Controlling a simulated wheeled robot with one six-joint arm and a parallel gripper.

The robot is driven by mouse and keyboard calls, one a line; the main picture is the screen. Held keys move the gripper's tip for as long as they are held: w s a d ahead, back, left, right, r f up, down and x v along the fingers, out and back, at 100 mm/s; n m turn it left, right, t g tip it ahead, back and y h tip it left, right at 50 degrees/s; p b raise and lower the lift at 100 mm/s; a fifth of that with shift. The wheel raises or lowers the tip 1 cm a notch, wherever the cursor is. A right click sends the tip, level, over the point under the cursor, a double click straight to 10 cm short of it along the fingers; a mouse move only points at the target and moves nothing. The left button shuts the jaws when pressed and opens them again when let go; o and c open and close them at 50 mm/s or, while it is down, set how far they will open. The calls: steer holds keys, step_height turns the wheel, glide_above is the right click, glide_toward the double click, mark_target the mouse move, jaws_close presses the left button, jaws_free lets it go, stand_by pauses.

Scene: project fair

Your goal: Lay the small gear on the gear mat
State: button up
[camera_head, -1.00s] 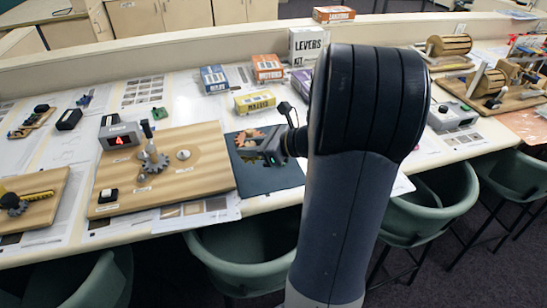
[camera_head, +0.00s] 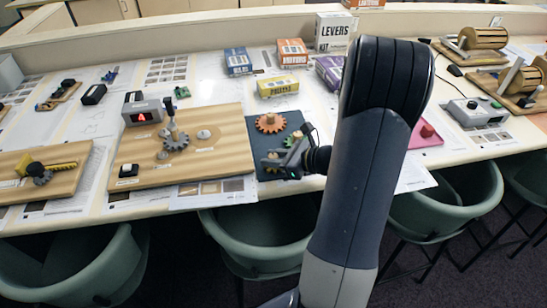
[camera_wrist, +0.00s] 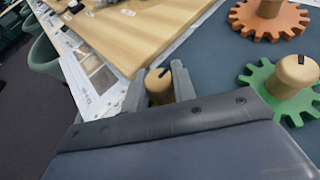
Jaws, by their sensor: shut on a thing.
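The gear mat (camera_head: 264,141) is a dark blue-grey sheet right of a wooden board. My gripper (camera_head: 272,160) is low over its near left part. In the wrist view, my gripper (camera_wrist: 160,84) is shut on a wooden knob with a dark mark, the handle of the small gear (camera_wrist: 159,87). The gear's toothed part is hidden by the gripper. I cannot tell whether it touches the mat. An orange gear (camera_head: 271,123) lies on the mat's far part. A green gear (camera_wrist: 265,83) with a wooden knob lies on the mat, right of my gripper in the wrist view.
The wooden board (camera_head: 215,160) left of the mat carries a grey gear (camera_head: 176,141) and a display box (camera_head: 143,114). A yellow box (camera_head: 278,87) stands behind the mat. A pink plate (camera_head: 426,134) lies right of my arm. Green chairs (camera_head: 262,235) line the front edge.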

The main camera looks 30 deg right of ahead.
steer(key=shift+f, duration=0.2)
steer(key=o, duration=1)
steer(key=shift+r, duration=0.1)
steer(key=shift+r, duration=0.1)
steer(key=shift+s+r, duration=0.1)
steer(key=shift+r, duration=0.05)
steer(key=v, duration=1.1)
steer(key=shift+s+d, duration=0.3)
steer(key=shift+d, duration=0.05)
